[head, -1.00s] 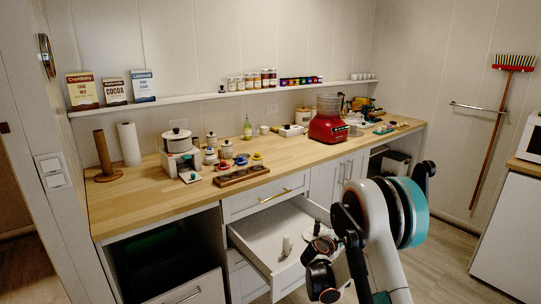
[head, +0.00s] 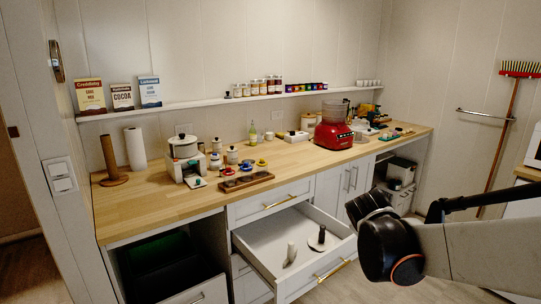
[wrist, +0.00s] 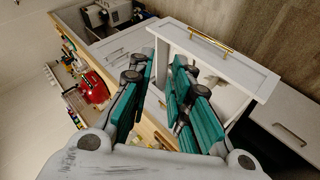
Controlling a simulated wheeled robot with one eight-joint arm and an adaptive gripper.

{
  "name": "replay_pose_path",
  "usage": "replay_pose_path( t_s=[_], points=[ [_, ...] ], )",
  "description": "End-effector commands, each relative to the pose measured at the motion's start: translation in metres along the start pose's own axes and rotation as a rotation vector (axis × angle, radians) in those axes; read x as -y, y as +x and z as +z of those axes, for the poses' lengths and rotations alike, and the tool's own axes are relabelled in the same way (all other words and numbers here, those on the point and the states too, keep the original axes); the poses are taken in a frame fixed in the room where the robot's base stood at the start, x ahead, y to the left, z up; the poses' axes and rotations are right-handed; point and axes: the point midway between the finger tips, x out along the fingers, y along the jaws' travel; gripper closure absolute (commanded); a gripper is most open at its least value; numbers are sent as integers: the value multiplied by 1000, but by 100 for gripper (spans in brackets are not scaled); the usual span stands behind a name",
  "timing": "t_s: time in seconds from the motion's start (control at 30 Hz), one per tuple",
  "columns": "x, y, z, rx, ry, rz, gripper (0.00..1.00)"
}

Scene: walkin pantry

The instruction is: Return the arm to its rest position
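My gripper (wrist: 161,72) shows in the wrist view with its two teal-padded fingers apart and nothing visible between them. It points toward the white open drawer (wrist: 205,46), whose front and brass handle show beyond the fingers. In the head view my arm (head: 440,250) reaches in from the right edge, and my gripper's fingers cannot be made out there. The open drawer (head: 262,262) stands left of the arm.
A wall shelf (head: 200,108) holds boxes and jars. The drawer juts into the floor space. A broom (head: 500,135) hangs on the right wall.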

Motion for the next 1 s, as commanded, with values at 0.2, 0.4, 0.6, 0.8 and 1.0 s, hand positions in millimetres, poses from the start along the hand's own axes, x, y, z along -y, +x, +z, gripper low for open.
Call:
replay_pose_path(
  t_s=[0.2, 0.4, 0.6, 0.8, 1.0],
  points=[
    [17, -61, 36, -1, 170, -95, 82],
    [43, -110, 70, 4, 326, -184, 82],
    [77, -152, 106, 14, 478, -276, 82],
    [109, -181, 133, 26, 606, -353, 82],
    [125, -193, 146, 34, 669, -393, 82]
  ],
)
